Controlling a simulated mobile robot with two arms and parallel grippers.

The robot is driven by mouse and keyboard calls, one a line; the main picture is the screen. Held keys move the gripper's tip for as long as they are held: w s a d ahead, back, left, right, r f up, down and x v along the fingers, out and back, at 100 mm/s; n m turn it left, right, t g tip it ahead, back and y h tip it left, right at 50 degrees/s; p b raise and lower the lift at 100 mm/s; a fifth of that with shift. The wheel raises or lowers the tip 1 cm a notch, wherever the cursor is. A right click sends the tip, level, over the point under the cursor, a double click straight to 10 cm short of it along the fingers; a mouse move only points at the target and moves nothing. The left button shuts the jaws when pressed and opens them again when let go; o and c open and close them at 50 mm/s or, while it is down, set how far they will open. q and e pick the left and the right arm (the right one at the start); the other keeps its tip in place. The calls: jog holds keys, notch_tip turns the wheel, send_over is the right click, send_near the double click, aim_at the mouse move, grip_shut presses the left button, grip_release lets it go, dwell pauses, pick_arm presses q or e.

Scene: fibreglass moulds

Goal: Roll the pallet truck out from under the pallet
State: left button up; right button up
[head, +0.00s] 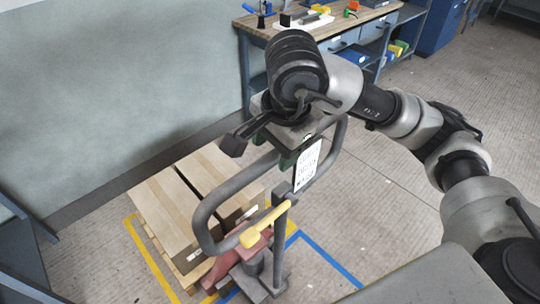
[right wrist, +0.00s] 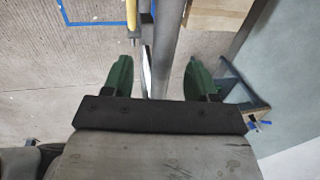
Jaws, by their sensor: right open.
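The pallet truck (head: 275,262) stands at the lower middle of the head view, with a reddish body, an upright grey post and a large grey loop handle (head: 207,212). A yellow lever (head: 262,227) shows inside the loop. The truck's body meets the near end of the wooden pallet (head: 188,279); its forks are hidden. My right gripper (head: 294,153) is at the top of the loop. In the right wrist view its green fingers (right wrist: 158,78) are open, with the grey handle bar (right wrist: 164,45) between them and gaps on both sides. My left gripper is out of view.
Brown cartons (head: 178,212) lie on the pallet, inside yellow floor tape (head: 150,258). Blue tape (head: 330,258) marks the floor to the right. A wall stands behind, and a workbench (head: 340,22) stands at the back. The floor right of the truck looks clear.

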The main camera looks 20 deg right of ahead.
aim_at(272, 155)
jog(key=f, duration=0.1)
jog(key=w+f, duration=0.1)
jog(key=f, duration=0.1)
jog(key=shift+f, duration=0.15)
jog(key=f, duration=0.1)
jog(key=f+p, duration=0.1)
jog(key=shift+w+a+f, duration=0.2)
jog(key=shift+w+f, duration=0.05)
jog(key=shift+f, duration=0.25)
jog(key=shift+w, duration=0.1)
jog(key=shift+c, duration=0.9)
grip_shut()
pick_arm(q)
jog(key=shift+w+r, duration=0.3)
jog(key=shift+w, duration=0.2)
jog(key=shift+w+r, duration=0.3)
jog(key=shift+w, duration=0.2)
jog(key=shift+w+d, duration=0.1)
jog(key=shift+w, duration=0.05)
